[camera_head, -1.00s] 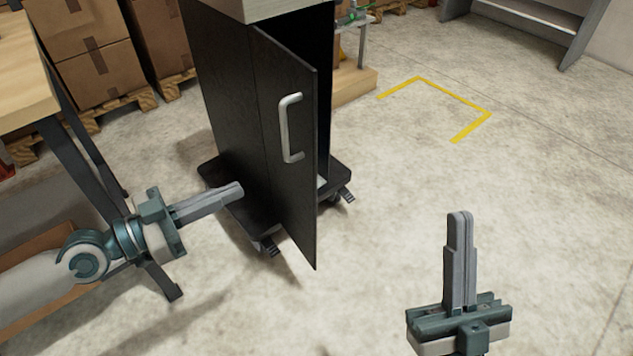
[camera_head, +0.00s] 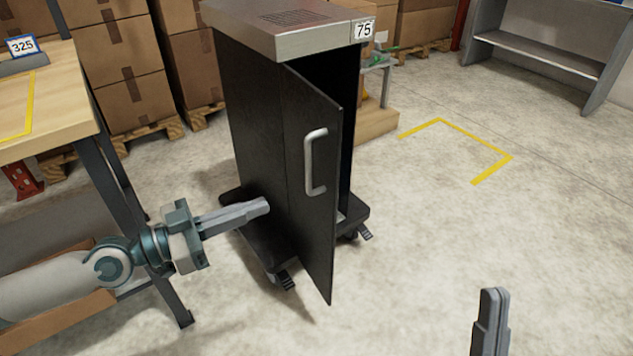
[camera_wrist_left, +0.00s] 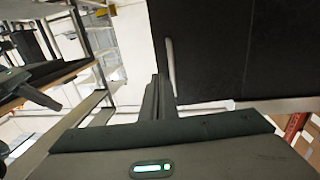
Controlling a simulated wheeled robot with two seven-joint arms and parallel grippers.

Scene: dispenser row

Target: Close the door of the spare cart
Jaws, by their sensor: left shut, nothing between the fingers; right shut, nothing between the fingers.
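A black cart (camera_head: 255,120) with a pale top stands upright on a wheeled base, labelled 75. Its black door (camera_head: 318,215) is ajar, swung out toward me, with a silver bar handle (camera_head: 309,165) on its outer face. My left gripper (camera_head: 266,205) is shut and empty, left of the door and lower than the handle; I cannot tell whether it touches the cart. In the left wrist view its fingers (camera_wrist_left: 157,98) point at a dark panel (camera_wrist_left: 210,50) with a pale bar (camera_wrist_left: 170,68) beside them. My right gripper (camera_head: 495,292) is shut and empty at lower right, partly cut off.
A wooden-topped table (camera_head: 45,110) with dark legs stands at left, near my left arm. Cardboard boxes (camera_head: 125,60) on pallets are behind. A grey shelf unit (camera_head: 545,55) stands at back right. Yellow floor tape (camera_head: 475,140) marks open floor to the right of the cart.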

